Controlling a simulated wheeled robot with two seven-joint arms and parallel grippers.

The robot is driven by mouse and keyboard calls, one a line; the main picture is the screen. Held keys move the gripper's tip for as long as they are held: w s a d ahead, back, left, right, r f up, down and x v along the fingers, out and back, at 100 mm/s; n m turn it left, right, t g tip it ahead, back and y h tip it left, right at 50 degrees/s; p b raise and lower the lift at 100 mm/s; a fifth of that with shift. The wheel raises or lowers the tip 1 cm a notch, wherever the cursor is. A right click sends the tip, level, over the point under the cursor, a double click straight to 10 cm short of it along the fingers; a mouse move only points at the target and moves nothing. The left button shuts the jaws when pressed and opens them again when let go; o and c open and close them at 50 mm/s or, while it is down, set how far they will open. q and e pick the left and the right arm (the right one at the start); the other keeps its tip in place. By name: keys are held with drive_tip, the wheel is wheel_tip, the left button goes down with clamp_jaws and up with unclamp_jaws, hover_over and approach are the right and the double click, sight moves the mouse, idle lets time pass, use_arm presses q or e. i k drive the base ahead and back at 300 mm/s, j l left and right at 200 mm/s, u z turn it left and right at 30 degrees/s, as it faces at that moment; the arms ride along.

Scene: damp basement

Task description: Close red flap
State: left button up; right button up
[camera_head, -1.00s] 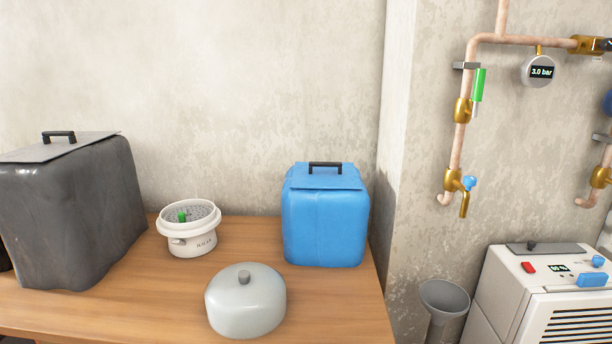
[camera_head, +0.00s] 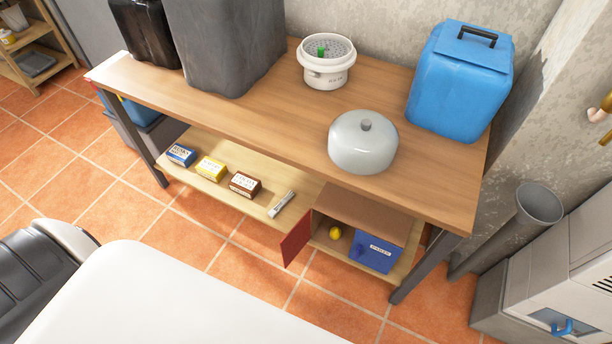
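The red flap (camera_head: 296,237) stands open at the left side of a brown box (camera_head: 364,214) on the table's lower shelf. It sticks out toward me from the box front. The left compartment behind it is open and holds a small yellow round object (camera_head: 335,233). Neither of my grippers is in view.
The wooden table (camera_head: 270,118) carries a grey lidded dome, a white pot, a blue container (camera_head: 460,80) and dark containers. Several small boxes (camera_head: 212,168) and a light bar lie on the lower shelf, left of the flap. Tiled floor (camera_head: 235,240) is free in front.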

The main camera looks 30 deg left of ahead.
sight(293, 244)
drive_tip(key=j+z, duration=0.15)
drive_tip(key=j, duration=0.3)
drive_tip(key=j+z, duration=0.15)
drive_tip(key=j, duration=0.25)
drive_tip(key=k+j+z, duration=0.15)
drive_tip(key=j, duration=0.25)
drive_tip(key=j+z, duration=0.15)
drive_tip(key=j, duration=0.3)
drive_tip(key=k+j+z, duration=0.15)
drive_tip(key=j, duration=0.25)
drive_tip(key=k+j+z, duration=0.15)
drive_tip(key=j, duration=0.25)
drive_tip(key=k+j+z, duration=0.15)
drive_tip(key=j, duration=0.2)
drive_tip(key=i, duration=0.05)
